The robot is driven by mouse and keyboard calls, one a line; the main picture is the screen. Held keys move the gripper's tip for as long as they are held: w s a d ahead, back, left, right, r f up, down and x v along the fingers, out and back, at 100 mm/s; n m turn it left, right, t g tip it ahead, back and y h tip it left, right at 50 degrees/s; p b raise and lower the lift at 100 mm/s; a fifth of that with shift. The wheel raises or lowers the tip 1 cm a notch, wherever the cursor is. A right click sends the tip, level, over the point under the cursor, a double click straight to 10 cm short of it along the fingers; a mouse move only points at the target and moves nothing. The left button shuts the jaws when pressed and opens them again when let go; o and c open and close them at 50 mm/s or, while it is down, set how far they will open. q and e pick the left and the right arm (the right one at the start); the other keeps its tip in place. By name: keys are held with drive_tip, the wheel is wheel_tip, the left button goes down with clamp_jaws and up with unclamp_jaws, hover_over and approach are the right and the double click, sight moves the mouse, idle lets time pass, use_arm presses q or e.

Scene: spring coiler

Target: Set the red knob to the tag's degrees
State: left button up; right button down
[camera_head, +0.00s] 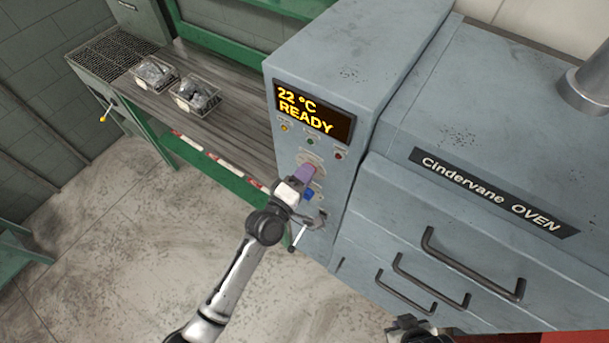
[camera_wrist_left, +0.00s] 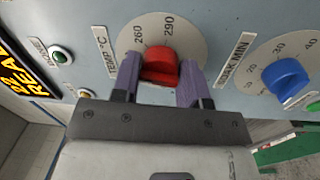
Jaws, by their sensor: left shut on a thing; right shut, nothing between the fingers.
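The red knob (camera_wrist_left: 159,66) sits on a pale round dial marked "TEMP °C", with 260 and 290 readable near its top in the left wrist view. My left gripper (camera_wrist_left: 160,82) has its two purple fingers on either side of the knob and is shut on it. In the head view the left gripper (camera_head: 304,172) is at the oven's control panel and hides the knob. I cannot read the knob's pointer. My right gripper (camera_head: 412,328) shows partly at the bottom edge of the head view, shut and empty. I cannot make out the tag.
The display (camera_head: 313,112) reads "22 °C READY". A blue knob (camera_wrist_left: 287,77) marked "SOAK MIN" is beside the red one. A lever (camera_head: 298,238) is below. Oven drawers with handles (camera_head: 470,268) stand right. Two wire baskets (camera_head: 196,94) are on the bench at left.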

use_arm(q)
drive_tip(key=m, duration=0.4)
drive_tip(key=shift+a+f+m+g, duration=0.1)
drive_tip(key=shift+f+m+g, duration=0.05)
drive_tip(key=shift+m+g, duration=0.2)
drive_tip(key=shift+f+m, duration=0.1)
drive_tip(key=shift+m, duration=1.55)
drive_tip(key=o, duration=0.9)
drive_tip(key=v, duration=1.3)
drive_tip(key=shift+s+a+b, duration=0.2)
drive_tip(key=shift+a+b, duration=0.15)
